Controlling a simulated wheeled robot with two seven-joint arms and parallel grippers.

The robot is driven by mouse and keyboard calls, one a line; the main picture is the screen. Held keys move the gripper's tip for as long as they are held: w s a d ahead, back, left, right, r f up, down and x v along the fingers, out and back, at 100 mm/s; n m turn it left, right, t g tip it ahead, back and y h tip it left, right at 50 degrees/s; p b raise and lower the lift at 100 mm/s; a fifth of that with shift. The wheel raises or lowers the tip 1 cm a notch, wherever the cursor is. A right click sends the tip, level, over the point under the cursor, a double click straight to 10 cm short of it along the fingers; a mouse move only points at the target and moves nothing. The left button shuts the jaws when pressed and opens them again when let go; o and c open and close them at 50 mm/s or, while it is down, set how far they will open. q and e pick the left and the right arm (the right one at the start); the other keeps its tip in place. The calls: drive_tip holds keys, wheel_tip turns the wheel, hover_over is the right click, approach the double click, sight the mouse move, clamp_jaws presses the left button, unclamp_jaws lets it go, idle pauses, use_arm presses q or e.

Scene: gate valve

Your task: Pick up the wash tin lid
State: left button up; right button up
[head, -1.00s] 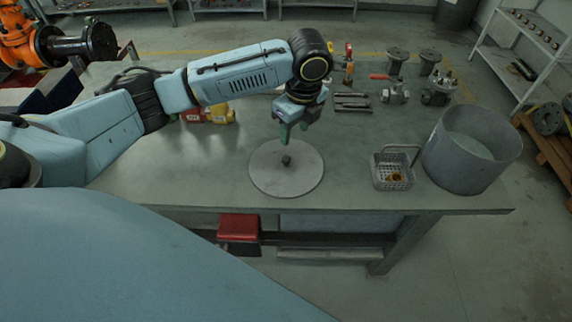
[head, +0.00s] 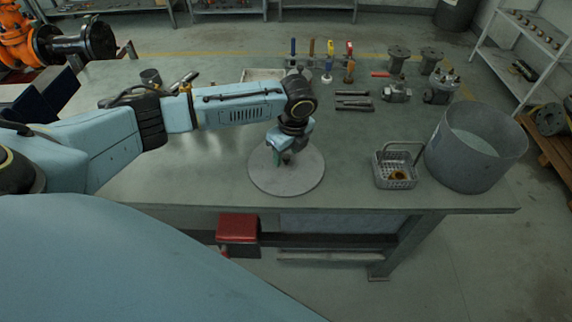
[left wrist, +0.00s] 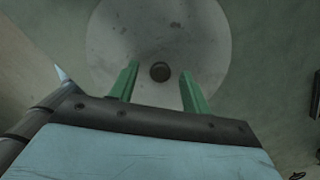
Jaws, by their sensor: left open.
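The wash tin lid (head: 300,180) is a flat grey disc lying on the bench near its front edge. Its dark round knob (left wrist: 160,71) stands at the centre in the left wrist view. My left gripper (head: 281,160) is low over the lid, pointing down. In the left wrist view its two green fingers (left wrist: 160,90) are open, one on each side of the knob in the picture, with gaps to it. I cannot tell whether the fingertips are down at knob height. In the head view the gripper mostly hides the knob. My right gripper is not in view.
The round grey wash tin (head: 476,147) stands at the right end of the bench (head: 350,135). A wire basket (head: 396,168) with a small brass-coloured part stands between it and the lid. Tools, flanges and valve parts (head: 397,91) stand behind. The bench around the lid is clear.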

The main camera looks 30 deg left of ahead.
use_arm(q)
drive_tip(key=shift+a+f, duration=0.1)
drive_tip(key=shift+f, duration=0.3)
drive_tip(key=shift+c, duration=0.3)
clamp_jaws()
